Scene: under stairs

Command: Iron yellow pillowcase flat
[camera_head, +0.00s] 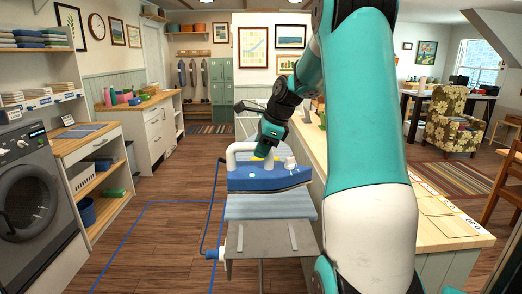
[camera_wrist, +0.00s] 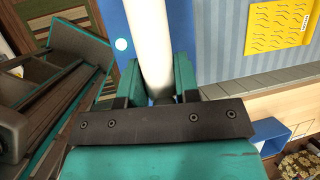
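The blue iron (camera_head: 270,178) with its white handle (camera_head: 238,148) is over the ironing board (camera_head: 265,208), which has a pale blue striped cover. I cannot tell whether it touches the cover. My gripper (camera_head: 262,152) is at the iron's handle. In the wrist view, the white handle (camera_wrist: 152,45) runs between the teal fingers of my gripper (camera_wrist: 155,85), which appear closed around it. The yellow pillowcase (camera_wrist: 280,28) lies on the striped cover to the right in the wrist view, apart from the iron, with darker wavy crease marks. In the head view the iron mostly hides it.
A wooden-topped counter (camera_head: 440,232) runs along the right side of the board. A blue cord hangs left of the board. A washing machine (camera_head: 32,190) and shelving stand at the left. The wooden floor (camera_head: 160,225) between is clear, with blue lines on it.

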